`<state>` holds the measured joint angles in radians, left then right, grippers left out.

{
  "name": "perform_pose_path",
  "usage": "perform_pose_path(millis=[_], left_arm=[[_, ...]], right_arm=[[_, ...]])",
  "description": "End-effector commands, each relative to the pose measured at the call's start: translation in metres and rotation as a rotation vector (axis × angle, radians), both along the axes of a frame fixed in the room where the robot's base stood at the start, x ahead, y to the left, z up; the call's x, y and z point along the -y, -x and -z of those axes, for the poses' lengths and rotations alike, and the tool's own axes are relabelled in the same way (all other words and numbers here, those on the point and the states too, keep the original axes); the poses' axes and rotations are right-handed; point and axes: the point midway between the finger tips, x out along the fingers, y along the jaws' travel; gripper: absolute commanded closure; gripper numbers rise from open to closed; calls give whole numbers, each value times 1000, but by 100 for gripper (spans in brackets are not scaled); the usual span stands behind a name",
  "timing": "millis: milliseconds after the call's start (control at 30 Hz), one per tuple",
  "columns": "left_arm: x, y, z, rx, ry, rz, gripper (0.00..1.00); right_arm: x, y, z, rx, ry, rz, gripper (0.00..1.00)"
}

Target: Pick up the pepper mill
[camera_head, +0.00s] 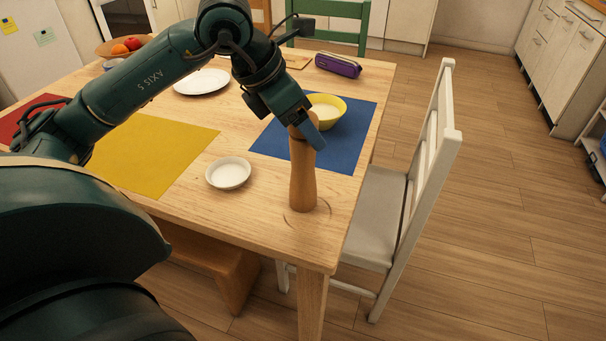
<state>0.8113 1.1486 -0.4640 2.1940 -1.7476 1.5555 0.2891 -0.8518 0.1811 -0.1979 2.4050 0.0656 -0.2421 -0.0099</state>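The pepper mill (302,178) is a tall wooden piece standing upright near the front right corner of the wooden table (262,222). My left gripper (311,130) reaches down from above to the mill's top. One finger shows against the upper part of the mill; the other finger is hidden. I cannot tell whether the fingers press on the mill or stand around it with a gap. My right gripper is not in view.
A small white dish (228,173) stands left of the mill. A yellow bowl (328,112) sits behind it on a blue placemat (346,150). A white chair (405,185) stands close to the table's right edge. A purple case (338,66) lies farther back.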

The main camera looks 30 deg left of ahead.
Motion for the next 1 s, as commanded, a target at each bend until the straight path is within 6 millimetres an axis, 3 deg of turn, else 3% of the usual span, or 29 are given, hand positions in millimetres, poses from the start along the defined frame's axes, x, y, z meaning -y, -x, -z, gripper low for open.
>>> perform_pose_path(millis=[200,467,1000], left_arm=[[6,-10,23,0,1,0,31],[6,-11,24,1,0,0,32],[6,-11,23,1,1,0,76]], right_arm=[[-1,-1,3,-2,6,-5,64],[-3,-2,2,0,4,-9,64],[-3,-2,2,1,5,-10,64]])
